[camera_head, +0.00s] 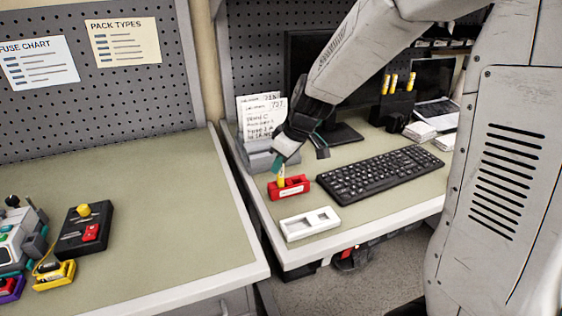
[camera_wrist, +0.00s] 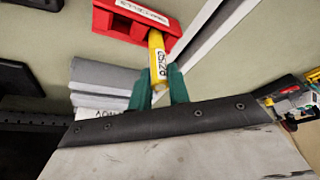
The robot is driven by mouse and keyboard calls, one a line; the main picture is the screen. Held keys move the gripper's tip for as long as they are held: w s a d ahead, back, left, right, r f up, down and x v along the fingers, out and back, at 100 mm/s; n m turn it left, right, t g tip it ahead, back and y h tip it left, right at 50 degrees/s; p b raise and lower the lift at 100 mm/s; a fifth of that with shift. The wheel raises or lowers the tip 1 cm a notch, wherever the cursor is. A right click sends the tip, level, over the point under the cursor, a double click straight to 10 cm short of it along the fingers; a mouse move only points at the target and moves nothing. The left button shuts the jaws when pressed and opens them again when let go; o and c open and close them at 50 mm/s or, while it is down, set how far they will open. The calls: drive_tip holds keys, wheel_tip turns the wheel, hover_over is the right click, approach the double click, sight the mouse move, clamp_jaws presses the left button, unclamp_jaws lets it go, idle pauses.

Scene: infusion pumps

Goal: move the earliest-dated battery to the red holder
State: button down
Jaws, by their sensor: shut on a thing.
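The red holder (camera_head: 290,189) sits on the right desk; it also shows in the wrist view (camera_wrist: 128,22), where it bears a white label. My gripper (camera_head: 280,166) is directly above it, with its teal fingers (camera_wrist: 163,88) shut on a yellow battery (camera_wrist: 157,52). The battery has a white label with dark digits, too small and tilted to read surely. Its far end meets the red holder at one opening; I cannot tell how deep it sits. In the head view the battery (camera_head: 282,181) stands roughly upright at the holder's left part.
A white holder (camera_head: 309,223) with empty recesses lies in front, near the desk edge. A black keyboard (camera_head: 381,173) is to the right. A grey stand with a written paper (camera_head: 261,116) is behind. A black rack (camera_head: 393,105) at the back holds several yellow sticks.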

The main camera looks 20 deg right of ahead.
drive_tip(key=shift+f, duration=0.2)
drive_tip(key=c, duration=1.2)
unclamp_jaws()
drive_tip(key=shift+c, duration=0.2)
drive_tip(key=v, duration=0.7)
drive_tip(key=shift+r, duration=0.35)
drive_tip(key=shift+s+d, duration=0.1)
